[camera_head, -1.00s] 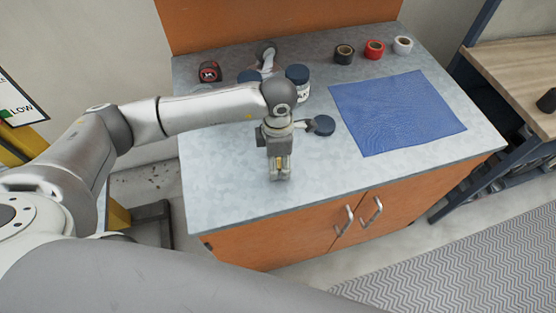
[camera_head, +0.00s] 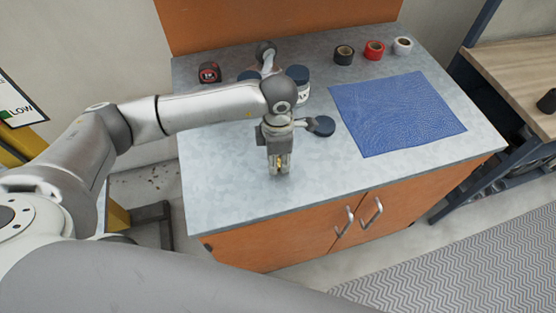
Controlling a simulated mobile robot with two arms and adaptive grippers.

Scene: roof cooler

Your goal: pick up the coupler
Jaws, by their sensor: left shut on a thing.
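My left gripper (camera_head: 279,166) points down over the front part of the grey worktop, left of the blue cloth. It is shut on a small brass-coloured piece, the coupler (camera_head: 279,161), of which only a little shows between the fingers. The fingers hide most of it. I cannot tell whether it touches the worktop (camera_head: 225,190) or hangs just above it. My right gripper is not in view.
A blue cloth (camera_head: 395,112) lies flat on the right. Tape rolls in black (camera_head: 344,54), red (camera_head: 374,50) and white (camera_head: 403,46) stand behind it. A tape measure (camera_head: 209,72) and a dark-lidded jar (camera_head: 298,74) are at the back. The front left worktop is clear.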

